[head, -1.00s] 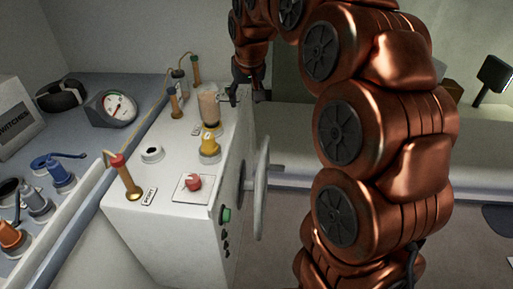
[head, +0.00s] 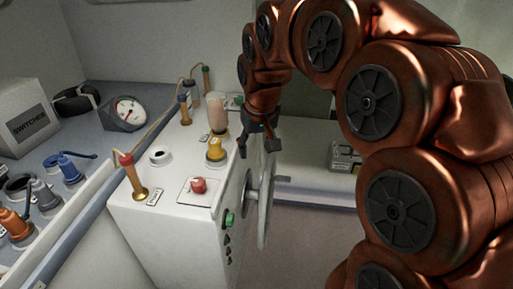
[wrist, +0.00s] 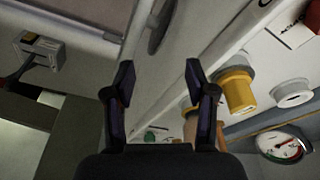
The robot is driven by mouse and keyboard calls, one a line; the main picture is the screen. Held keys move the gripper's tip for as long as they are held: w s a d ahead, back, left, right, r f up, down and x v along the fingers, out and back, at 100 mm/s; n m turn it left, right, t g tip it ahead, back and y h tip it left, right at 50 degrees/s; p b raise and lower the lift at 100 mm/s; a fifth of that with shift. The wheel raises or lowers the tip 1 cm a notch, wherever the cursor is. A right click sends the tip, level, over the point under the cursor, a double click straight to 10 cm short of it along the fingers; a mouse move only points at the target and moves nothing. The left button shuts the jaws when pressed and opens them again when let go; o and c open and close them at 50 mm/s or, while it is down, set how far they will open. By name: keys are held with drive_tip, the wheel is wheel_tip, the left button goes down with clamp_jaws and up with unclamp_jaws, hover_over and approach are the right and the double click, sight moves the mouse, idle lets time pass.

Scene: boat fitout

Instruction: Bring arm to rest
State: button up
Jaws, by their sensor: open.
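My copper-coloured arm fills the right side of the head view and arches over to the console's right edge. My gripper (head: 258,144) points down there, just right of the yellow fitting (head: 215,150). In the wrist view my gripper (wrist: 159,80) shows two dark fingers spread apart with nothing between them. The yellow fitting also shows in the wrist view (wrist: 237,92), right of the fingers and apart from them.
The white console (head: 168,222) carries a red knob (head: 198,186), a brass lever (head: 134,176) and a clear cylinder (head: 217,112). A wheel (head: 266,205) stands out from its right side. A gauge (head: 126,113) and a switches box (head: 28,115) stand at left. A grey box (head: 345,157) lies behind.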

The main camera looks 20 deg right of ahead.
idle(0.3)
drive_tip(key=s+a+f+g, duration=0.1)
drive_tip(key=s+f, duration=0.2)
drive_tip(key=s, duration=0.6)
drive_tip(key=s+a+f+g, duration=0.1)
drive_tip(key=s+a+f, duration=0.1)
drive_tip(key=s, duration=0.7)
drive_tip(key=s+a+f+n+g, duration=0.1)
drive_tip(key=s+f, duration=0.3)
drive_tip(key=s, duration=0.5)
drive_tip(key=shift+s+a+f+g, duration=0.4)
drive_tip(key=shift+a+g, duration=0.2)
drive_tip(key=shift+a, duration=0.1)
